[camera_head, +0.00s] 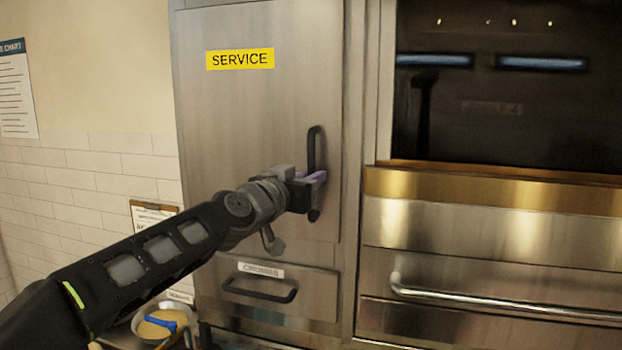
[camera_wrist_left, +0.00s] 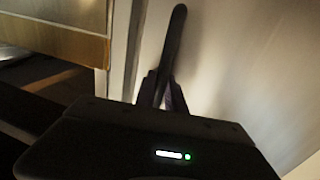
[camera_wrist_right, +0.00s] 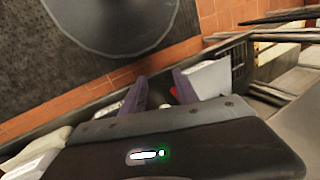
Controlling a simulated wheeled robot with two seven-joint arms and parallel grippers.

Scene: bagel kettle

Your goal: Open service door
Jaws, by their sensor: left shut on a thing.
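The steel service door (camera_head: 235,120) has a yellow SERVICE label (camera_head: 240,59) and looks closed in its frame. Its dark upright handle (camera_head: 312,140) is near the right edge. My left gripper (camera_head: 314,181) is shut on the lower part of this handle. In the left wrist view, the handle (camera_wrist_left: 178,40) rises from between the gripper's fingertips (camera_wrist_left: 164,94). My right gripper (camera_wrist_right: 160,92) is absent from the head view. In the right wrist view, its purple fingers are apart with nothing clearly held between them.
A labelled drawer (camera_head: 260,285) with a dark handle lies below the door. To the right is a steel oven-like unit (camera_head: 490,225) with a long bar handle (camera_head: 500,302). A pan (camera_head: 160,325) with a blue item sits at lower left. A dark floor mat (camera_wrist_right: 50,70) lies below my right gripper.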

